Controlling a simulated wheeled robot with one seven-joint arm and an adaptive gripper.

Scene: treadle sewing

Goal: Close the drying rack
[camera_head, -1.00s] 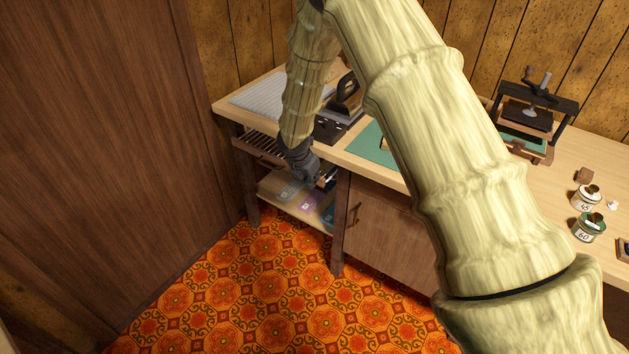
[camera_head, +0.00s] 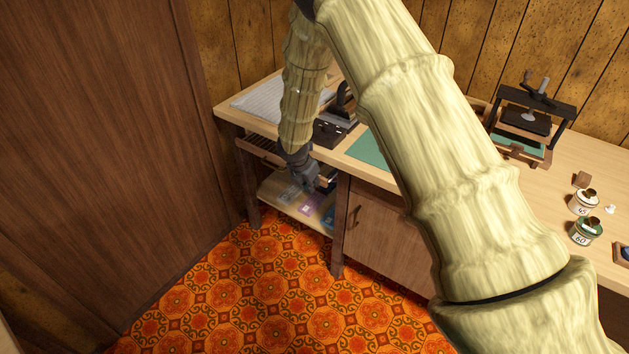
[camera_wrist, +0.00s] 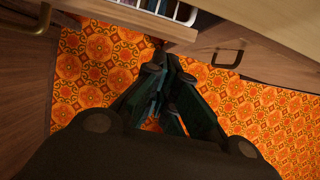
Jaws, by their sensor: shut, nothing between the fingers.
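The drying rack (camera_head: 257,147) is a slatted tray under the left part of the bench top. Its slats show beyond the bench edge, so it is at least partly pulled out. In the wrist view its pale rods (camera_wrist: 180,10) and wooden front bar (camera_wrist: 130,19) are at the top. My gripper (camera_head: 321,187) is shut and empty, in front of the open bay below the rack's level. In the wrist view my gripper (camera_wrist: 169,62) points toward the front bar, with its tips just below it. My forearm hides the rack's right part in the head view.
A shelf (camera_head: 272,189) with coloured packets lies below the rack. A cupboard door (camera_head: 375,222) with a handle is right of the bay. A tall brown wooden panel (camera_head: 100,150) stands at the left. Patterned floor (camera_head: 260,290) in front is clear.

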